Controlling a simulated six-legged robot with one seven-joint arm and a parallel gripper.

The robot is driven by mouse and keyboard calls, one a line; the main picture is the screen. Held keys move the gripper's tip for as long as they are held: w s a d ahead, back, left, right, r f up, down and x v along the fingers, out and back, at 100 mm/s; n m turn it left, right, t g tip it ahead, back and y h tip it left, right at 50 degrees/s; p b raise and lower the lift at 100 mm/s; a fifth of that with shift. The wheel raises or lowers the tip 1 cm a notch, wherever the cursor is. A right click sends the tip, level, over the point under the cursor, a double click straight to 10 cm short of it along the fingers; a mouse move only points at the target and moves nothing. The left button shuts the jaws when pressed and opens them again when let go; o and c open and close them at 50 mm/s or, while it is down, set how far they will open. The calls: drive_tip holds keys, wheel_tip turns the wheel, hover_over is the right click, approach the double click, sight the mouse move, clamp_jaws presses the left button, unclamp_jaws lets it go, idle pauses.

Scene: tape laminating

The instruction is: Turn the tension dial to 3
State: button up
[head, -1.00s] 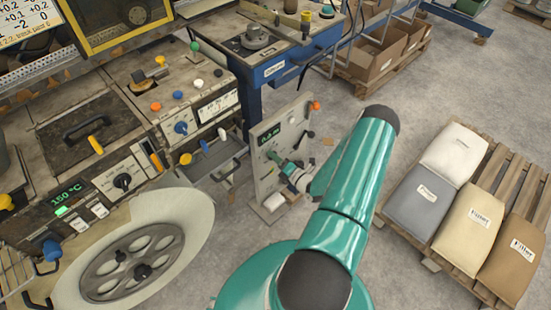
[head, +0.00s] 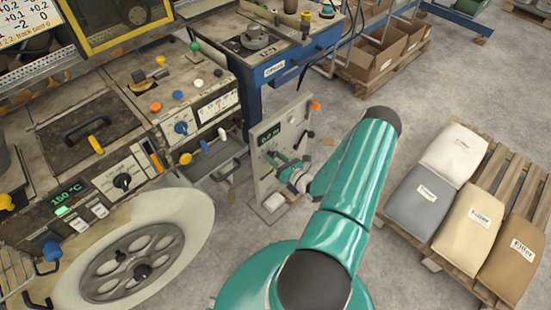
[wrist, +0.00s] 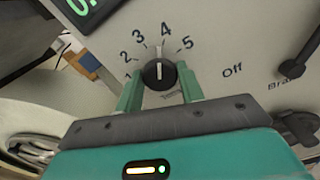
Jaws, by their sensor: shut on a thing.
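The tension dial (wrist: 159,73) is a round black knob with a white pointer line on a pale panel, numbered 1 to 5 around its upper side. The pointer stands upright in the wrist view, aimed between 3 and 4, nearer the 4. My gripper (wrist: 160,74) has its two green fingers on either side of the dial, shut on it. In the head view my gripper (head: 277,160) is at the upright panel (head: 265,184); the dial is too small and covered to read there.
A dark display (wrist: 85,8) with green digits sits at the wrist view's upper left. A black lever (wrist: 295,66) is on the right, near the "Off" label. The blue-framed bench (head: 285,66) stands behind the panel; a pallet (head: 440,258) with sacks is at right.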

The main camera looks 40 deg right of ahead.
drive_tip(key=n, duration=0.5)
drive_tip(key=shift+f+n, duration=0.1)
drive_tip(key=shift+n, duration=0.2)
idle(0.4)
drive_tip(key=o, duration=1)
drive_tip(key=s, duration=1.4)
drive_tip(key=shift+d, duration=0.2)
